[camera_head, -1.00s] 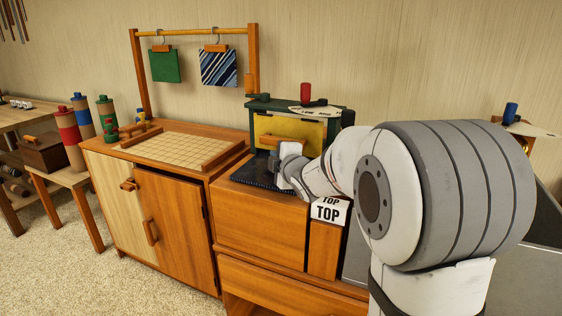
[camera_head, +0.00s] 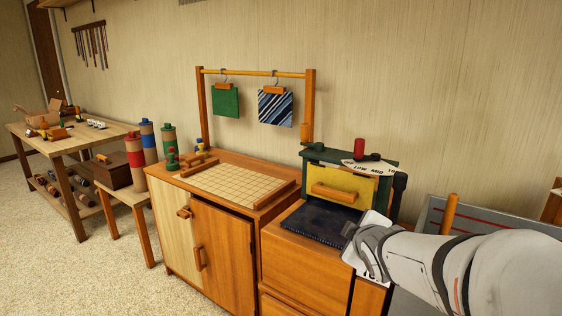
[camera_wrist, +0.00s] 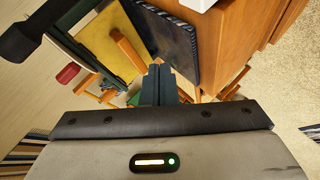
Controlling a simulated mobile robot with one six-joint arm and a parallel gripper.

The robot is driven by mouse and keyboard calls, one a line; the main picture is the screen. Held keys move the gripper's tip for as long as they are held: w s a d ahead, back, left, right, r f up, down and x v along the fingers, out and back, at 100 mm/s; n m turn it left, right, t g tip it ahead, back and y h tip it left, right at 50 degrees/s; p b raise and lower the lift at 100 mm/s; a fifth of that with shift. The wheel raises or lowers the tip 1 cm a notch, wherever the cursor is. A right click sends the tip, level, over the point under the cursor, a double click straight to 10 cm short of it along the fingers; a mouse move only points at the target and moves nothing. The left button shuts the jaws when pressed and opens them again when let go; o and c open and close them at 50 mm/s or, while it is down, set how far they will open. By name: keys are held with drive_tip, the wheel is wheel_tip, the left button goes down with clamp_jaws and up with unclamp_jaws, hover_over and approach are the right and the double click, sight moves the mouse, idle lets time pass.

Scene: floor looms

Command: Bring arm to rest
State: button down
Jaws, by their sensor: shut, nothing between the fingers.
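My arm reaches in from the right edge of the head view. My gripper (camera_head: 349,230) is at the front right of a dark ribbed pad (camera_head: 318,222) on the wooden cabinet, beside the green unit (camera_head: 348,158) with its yellow panel (camera_head: 343,182). I cannot tell whether it touches anything there. In the wrist view my gripper (camera_wrist: 158,68) shows its dark fingers together with nothing between them. Beyond them are the pad (camera_wrist: 168,25), the yellow panel (camera_wrist: 108,42) with its wooden handle, and a red knob (camera_wrist: 68,73).
A wooden cabinet (camera_head: 205,240) with a grid top stands left of the pad. Above it, a rail (camera_head: 255,72) holds green and striped cloths. A stool (camera_head: 125,195) and a workbench (camera_head: 75,140) stand further left. Carpet (camera_head: 85,275) is free in front.

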drive_tip(key=s+a+r+m+g+p, duration=0.1)
drive_tip(key=s+r+m+g+p, duration=0.3)
drive_tip(key=s+p, duration=0.3)
drive_tip(key=s+a+r+m+g+p, duration=0.2)
drive_tip(key=s+r+m+g+p, duration=0.3)
drive_tip(key=s, duration=0.9)
drive_tip(key=m+p, duration=0.2)
drive_tip(key=p, duration=0.1)
drive_tip(key=shift+r+g, duration=0.15)
drive_tip(key=shift+g, duration=0.25)
drive_tip(key=shift+s+a, duration=0.1)
drive_tip(key=shift+s, duration=0.05)
